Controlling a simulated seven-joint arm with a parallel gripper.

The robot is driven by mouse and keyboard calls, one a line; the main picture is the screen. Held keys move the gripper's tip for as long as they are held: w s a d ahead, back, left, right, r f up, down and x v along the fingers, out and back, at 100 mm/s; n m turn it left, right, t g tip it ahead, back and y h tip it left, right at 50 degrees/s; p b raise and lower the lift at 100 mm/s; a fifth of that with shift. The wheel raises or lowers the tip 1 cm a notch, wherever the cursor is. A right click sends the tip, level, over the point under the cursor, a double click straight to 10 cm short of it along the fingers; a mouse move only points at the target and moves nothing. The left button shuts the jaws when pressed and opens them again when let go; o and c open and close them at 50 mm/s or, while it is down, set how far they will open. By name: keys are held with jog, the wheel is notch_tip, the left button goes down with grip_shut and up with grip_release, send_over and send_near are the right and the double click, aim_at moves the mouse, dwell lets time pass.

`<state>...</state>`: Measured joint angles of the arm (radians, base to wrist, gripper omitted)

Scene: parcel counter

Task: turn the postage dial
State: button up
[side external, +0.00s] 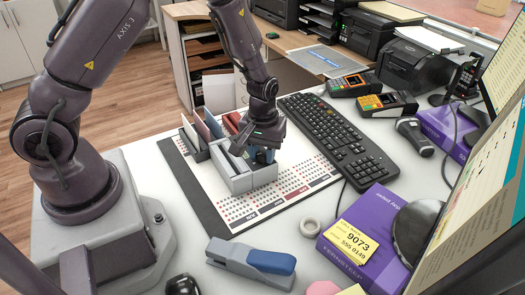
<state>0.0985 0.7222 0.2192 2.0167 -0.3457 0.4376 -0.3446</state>
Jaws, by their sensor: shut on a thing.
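My gripper (254,143) is at the middle of the counter, pointing down over the right end of a grey divided organiser (236,183). It is shut on a small dark blue thing (263,157) that shows between and below the fingers. The fingers cover much of this thing, so I cannot tell its full shape or whether it is the postage dial. No other dial can be made out clearly.
Upright cards (207,124) stand in the organiser's left part, on a printed mat (285,190). A black keyboard (338,140) lies close on the right. Card terminals (386,104) stand behind.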

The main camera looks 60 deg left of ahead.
aim_at(263, 153)
jog(key=shift+n, duration=0.5)
jog(key=o, duration=0.9)
jog(key=shift+o, duration=0.2)
notch_tip(263, 153, up, 13)
